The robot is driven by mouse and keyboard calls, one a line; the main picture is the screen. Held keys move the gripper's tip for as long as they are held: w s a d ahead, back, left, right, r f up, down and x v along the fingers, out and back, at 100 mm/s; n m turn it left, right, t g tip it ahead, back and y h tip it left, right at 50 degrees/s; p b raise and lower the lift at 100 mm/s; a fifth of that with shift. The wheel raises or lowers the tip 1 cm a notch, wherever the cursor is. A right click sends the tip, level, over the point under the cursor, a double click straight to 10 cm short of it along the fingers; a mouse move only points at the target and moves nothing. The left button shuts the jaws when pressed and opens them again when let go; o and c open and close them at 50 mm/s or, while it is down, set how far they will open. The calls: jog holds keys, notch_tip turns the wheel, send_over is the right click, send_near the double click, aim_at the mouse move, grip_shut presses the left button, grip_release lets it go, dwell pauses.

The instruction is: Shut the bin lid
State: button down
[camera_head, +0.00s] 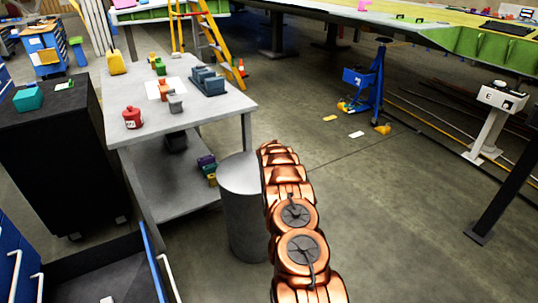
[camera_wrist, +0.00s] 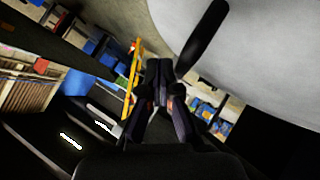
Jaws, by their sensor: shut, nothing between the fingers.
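The bin (camera_head: 247,225) is a grey cylinder on the floor beside the workbench in the head view. Its top shows as a pale grey surface (camera_head: 238,174); its right part is hidden behind my copper arm, so I cannot tell how the lid sits. In the wrist view a large pale grey surface with a curved edge (camera_wrist: 270,60), apparently the lid, fills the upper right. A dark bar (camera_wrist: 205,38) crosses it, its lower end close to my fingertips. My gripper (camera_wrist: 160,72) is shut and empty; contact cannot be told. The head view does not show the fingers clearly.
The grey workbench (camera_head: 225,110) stands left of the bin, with a red can (camera_head: 132,118) and blue-grey holders (camera_head: 208,82) on it. A black cabinet (camera_head: 62,160) is at far left. A blue stand (camera_head: 368,85) is farther back.

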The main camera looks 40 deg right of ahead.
jog(key=s+r+p, duration=0.1)
jog(key=s+r, duration=0.6)
jog(key=r, duration=0.4)
jog(key=shift+d, duration=0.45)
jog(key=shift+s, duration=0.1)
dwell(0.3)
